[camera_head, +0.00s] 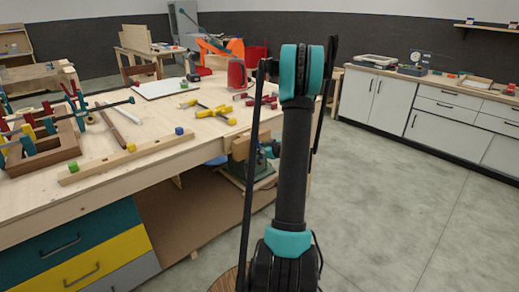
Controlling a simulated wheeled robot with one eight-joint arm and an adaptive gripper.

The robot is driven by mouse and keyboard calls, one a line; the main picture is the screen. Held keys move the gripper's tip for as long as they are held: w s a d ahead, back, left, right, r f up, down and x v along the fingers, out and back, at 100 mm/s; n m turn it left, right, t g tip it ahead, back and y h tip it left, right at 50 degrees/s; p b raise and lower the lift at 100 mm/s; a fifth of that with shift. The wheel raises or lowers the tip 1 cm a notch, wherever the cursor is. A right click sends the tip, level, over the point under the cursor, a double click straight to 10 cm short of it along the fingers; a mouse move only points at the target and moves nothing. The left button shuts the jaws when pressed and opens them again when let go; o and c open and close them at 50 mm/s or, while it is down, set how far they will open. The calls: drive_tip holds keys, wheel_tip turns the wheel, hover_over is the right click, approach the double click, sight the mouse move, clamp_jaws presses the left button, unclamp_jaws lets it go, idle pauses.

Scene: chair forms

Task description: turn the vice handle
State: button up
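A wooden block that looks like the vice's jaw (241,147) is at the right end of the workbench (205,152), just left of my arm. I cannot make out the vice handle; my arm hides part of this area. My arm stands upright in the middle of the picture, dark with teal joints. My gripper cannot be made out. A small teal part shows beside the arm near the vice, and I cannot tell what it belongs to.
Clamps (60,118), yellow-handled tools (212,112), a red can (236,74) and small coloured blocks lie on the bench. Drawers (80,255) are below it. A green machine (259,168) stands low behind the arm. Open floor (400,215) lies right, before white cabinets (386,102).

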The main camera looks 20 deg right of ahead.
drive_tip(key=c, duration=0.3)
drive_tip(key=shift+c, duration=0.2)
drive_tip(key=m+y, duration=0.2)
drive_tip(key=m, duration=0.1)
drive_tip(key=shift+w+d+m+g+y, duration=0.1)
drive_tip(key=shift+d+m+g+y, duration=0.2)
drive_tip(key=shift+d+g, duration=0.1)
drive_tip(key=m+y, duration=0.2)
drive_tip(key=m, duration=0.1)
drive_tip(key=shift+d+f+m, duration=0.1)
drive_tip(key=shift+d+m, duration=0.05)
drive_tip(key=shift+m, duration=0.15)
idle(1.0)
drive_tip(key=o, duration=1.1)
drive_tip(key=shift+o, duration=0.2)
drive_tip(key=v, duration=1.2)
drive_tip(key=shift+w, duration=0.2)
